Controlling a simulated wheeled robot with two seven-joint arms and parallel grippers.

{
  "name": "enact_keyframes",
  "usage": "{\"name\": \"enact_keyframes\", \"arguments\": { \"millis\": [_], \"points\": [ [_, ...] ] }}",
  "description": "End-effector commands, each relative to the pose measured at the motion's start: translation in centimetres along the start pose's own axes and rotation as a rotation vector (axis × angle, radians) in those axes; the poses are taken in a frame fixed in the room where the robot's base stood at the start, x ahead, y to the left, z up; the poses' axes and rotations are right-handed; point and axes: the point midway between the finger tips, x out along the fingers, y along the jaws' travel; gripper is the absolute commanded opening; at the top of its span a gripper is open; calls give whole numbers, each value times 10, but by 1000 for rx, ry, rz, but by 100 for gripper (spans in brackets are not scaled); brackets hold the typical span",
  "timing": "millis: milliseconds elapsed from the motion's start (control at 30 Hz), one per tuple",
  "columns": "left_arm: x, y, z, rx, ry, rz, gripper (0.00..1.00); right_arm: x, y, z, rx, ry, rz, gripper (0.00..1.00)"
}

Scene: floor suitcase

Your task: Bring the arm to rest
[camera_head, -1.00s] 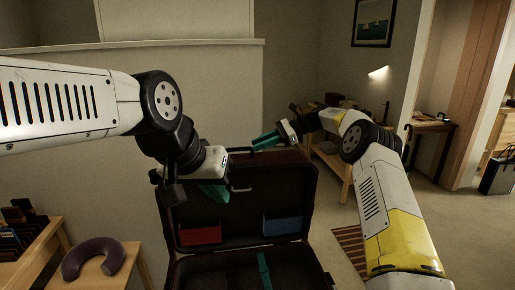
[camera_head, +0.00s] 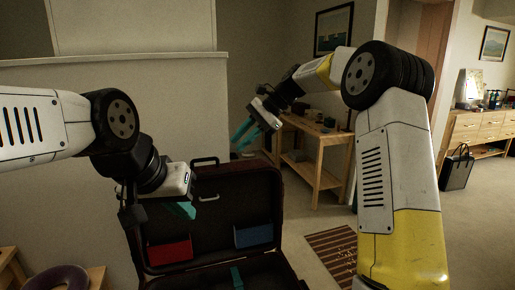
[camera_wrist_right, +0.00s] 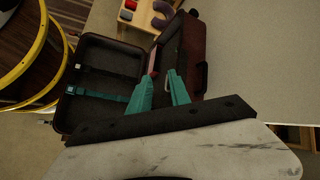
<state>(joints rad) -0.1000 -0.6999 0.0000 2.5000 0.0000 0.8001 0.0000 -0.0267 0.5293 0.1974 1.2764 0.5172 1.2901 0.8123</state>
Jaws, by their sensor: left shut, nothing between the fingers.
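My left gripper (camera_head: 182,211) hangs in front of the left side of the open suitcase's lid (camera_head: 222,190). Its teal fingers are together with nothing between them. My right gripper (camera_head: 240,138) is raised above and beyond the lid's upper right edge, its teal fingers pointing down and left. In the right wrist view, the fingers of my right gripper (camera_wrist_right: 160,76) stand apart, with nothing held between them. The dark suitcase (camera_wrist_right: 93,112) lies open below, with a teal strap across its base.
A red item (camera_head: 169,252) and a blue item (camera_head: 254,236) sit against the inside of the lid. A wooden table (camera_head: 318,134) with objects stands behind. A striped mat (camera_head: 333,250) lies on the floor at right. A purple neck pillow (camera_head: 62,279) shows at lower left.

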Motion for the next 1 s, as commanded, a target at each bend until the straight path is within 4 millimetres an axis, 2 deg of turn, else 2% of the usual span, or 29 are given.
{"name": "enact_keyframes", "arguments": {
  "millis": [33,200,367,500,733,900,1000],
  "points": [
    [0,0,0,0,0,0,0,-13,11,12,-48,47,9,23],
    [0,0,0,0,0,0,0,-47,54,38,-209,192,47,23],
    [0,0,0,0,0,0,0,-74,103,59,-358,320,91,23],
    [0,0,0,0,0,0,0,-92,150,77,-486,422,136,23],
    [0,0,0,0,0,0,0,-109,234,100,-700,572,220,23],
    [0,0,0,0,0,0,0,-109,292,111,-843,659,282,23],
    [0,0,0,0,0,0,0,-105,317,114,-906,692,311,23]
  ]
}}
